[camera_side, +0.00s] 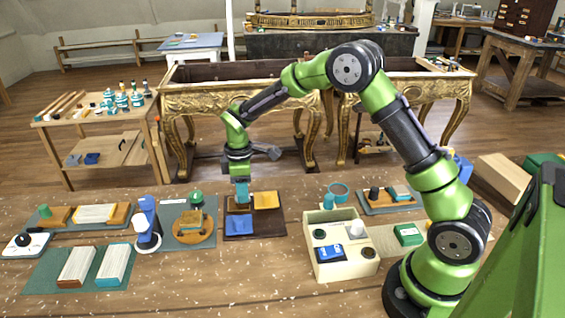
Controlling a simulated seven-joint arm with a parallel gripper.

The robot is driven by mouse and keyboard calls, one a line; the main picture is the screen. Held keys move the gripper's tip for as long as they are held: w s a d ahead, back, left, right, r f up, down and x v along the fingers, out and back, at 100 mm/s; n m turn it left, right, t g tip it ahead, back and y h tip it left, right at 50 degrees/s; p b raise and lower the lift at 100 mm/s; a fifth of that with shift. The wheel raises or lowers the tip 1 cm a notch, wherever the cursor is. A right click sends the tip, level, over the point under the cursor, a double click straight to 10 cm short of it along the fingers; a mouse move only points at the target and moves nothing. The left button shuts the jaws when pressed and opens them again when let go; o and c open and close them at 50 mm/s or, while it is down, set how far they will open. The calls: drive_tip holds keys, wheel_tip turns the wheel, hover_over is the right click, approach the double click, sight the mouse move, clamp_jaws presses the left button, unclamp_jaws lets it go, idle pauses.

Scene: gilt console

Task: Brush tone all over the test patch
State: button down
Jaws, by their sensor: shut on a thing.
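My green arm reaches to the left, and my gripper (241,182) points down over the dark brown board (273,228). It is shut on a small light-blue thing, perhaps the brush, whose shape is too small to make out. The board carries a golden-yellow block or pad (266,200) on its right and a blue cloth-like piece (239,224) at its front left. The held thing is above the board's back left. I cannot tell whether its tip touches anything. I cannot tell for sure which piece is the test patch, or whether tone is on it.
Left of the board stand a round wooden piece (194,231) on a grey-green mat and a blue-and-white upright device (147,222). A cream caddy (343,266) with several compartments stands to the right. Gilt console frames (245,95) are behind.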

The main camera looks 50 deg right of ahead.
drive_tip(key=shift+s+a+r, duration=0.1)
drive_tip(key=shift+s+a, duration=0.75)
drive_tip(key=shift+s, duration=0.05)
wheel_tip(320, 180, up, 8)
drive_tip(key=shift+f, duration=0.2)
idle(0.7)
